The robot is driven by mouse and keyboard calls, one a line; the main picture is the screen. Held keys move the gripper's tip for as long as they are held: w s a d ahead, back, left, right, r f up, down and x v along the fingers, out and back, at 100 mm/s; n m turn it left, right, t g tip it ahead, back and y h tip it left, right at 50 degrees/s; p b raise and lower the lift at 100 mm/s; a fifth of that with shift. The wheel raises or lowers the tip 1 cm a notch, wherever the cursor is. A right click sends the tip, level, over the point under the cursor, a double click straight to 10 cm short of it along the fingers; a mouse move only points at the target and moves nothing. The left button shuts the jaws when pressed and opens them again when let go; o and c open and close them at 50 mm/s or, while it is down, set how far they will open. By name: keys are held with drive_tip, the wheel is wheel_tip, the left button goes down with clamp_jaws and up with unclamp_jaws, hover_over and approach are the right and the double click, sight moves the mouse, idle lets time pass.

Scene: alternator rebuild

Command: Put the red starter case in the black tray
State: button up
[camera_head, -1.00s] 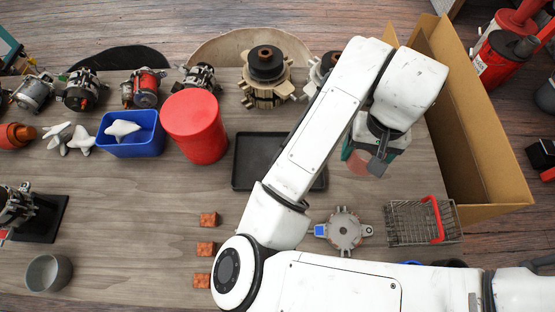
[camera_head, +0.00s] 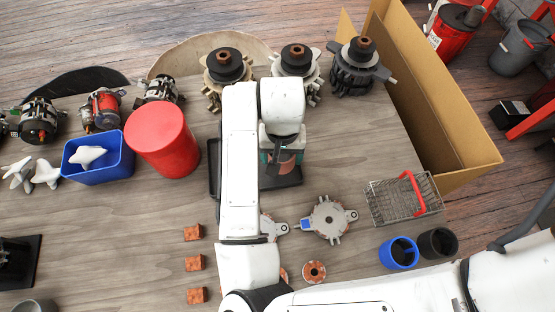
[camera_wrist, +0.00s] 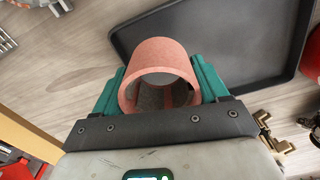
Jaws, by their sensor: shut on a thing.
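The red starter case (camera_wrist: 160,75) is a hollow, pinkish-red cylinder, held between the teal fingers of my gripper (camera_wrist: 157,92) with its open end facing the wrist camera. In the head view my gripper (camera_head: 282,158) hangs in front of the right part of the black tray (camera_head: 214,165), and the arm hides the tray's middle. In the wrist view the black tray (camera_wrist: 216,44) is empty where it shows, and lies up and to the right of the case, lower than it. The case appears raised above the table.
A red cylinder (camera_head: 162,140) and a blue bin (camera_head: 98,160) stand left of the tray. Alternator parts (camera_head: 295,62) line the back. A metal plate part (camera_head: 329,219), a wire basket (camera_head: 405,200) and a cardboard box (camera_head: 440,110) are on the right.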

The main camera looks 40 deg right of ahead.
drive_tip(key=shift+w+a+f, duration=0.35)
drive_tip(key=shift+f, duration=1.7)
drive_tip(key=shift+f, duration=0.1)
drive_tip(key=o, duration=1.4)
drive_tip(key=shift+o, duration=0.2)
wheel_tip(320, 180, up, 12)
